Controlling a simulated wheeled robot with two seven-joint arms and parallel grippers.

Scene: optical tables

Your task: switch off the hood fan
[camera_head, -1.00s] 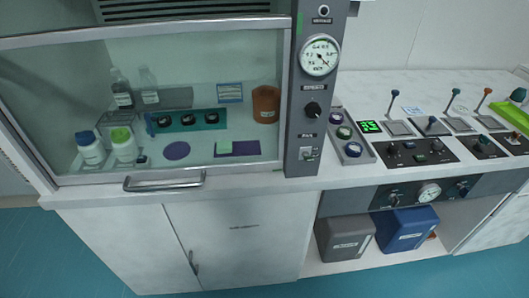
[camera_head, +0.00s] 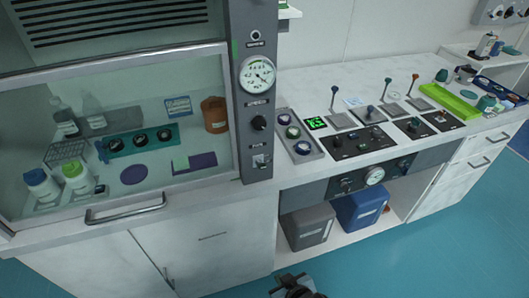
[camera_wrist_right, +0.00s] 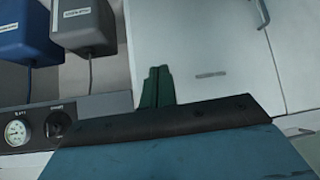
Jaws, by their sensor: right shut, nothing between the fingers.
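The fume hood's grey control post (camera_head: 252,100) stands at the right side of the hood. It carries a round white gauge (camera_head: 257,75), a black knob (camera_head: 259,123) below it and a small switch (camera_head: 260,161) at the bottom. The switch is too small to tell its position, and the post's labels are unreadable. My right gripper (camera_head: 297,288) is at the bottom edge of the head view, well below the post and in front of the cabinet. In the right wrist view its dark green fingers (camera_wrist_right: 156,86) are together and empty. My left gripper is not in view.
The hood's glass sash (camera_head: 120,110) is down, with a handle (camera_head: 125,208) at its lower edge. Right of the post are a button tray (camera_head: 301,147), levers and a black knob panel (camera_head: 357,141). A grey bin (camera_head: 308,227) and blue bin (camera_head: 360,207) sit below the counter.

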